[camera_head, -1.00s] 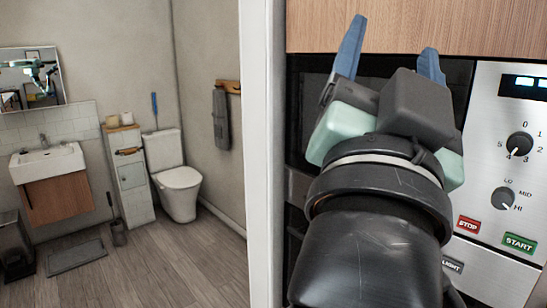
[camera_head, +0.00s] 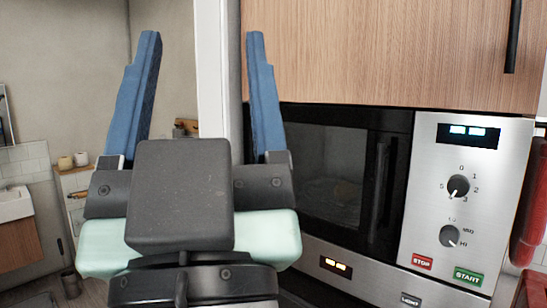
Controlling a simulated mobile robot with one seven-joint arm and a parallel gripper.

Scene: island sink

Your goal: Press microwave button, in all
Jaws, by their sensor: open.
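The microwave (camera_head: 330,172) is built in under a wooden cabinet, with a dark glass door and a steel control panel (camera_head: 428,205). The panel carries a display, two knobs, a red STOP button (camera_head: 422,263), a green START button (camera_head: 468,277) and a LIGHT button (camera_head: 410,299). My gripper (camera_head: 203,45) is open and empty, with two blue fingers pointing up and spread wide. It stands left of the microwave door, well apart from the buttons in the picture, and hides the view behind it.
A wooden cabinet (camera_head: 390,50) with a dark handle is above the microwave. A white wall edge (camera_head: 211,80) divides the kitchen from a bathroom at left. A second lit display (camera_head: 336,265) sits below the door. A red object (camera_head: 530,205) stands at the right edge.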

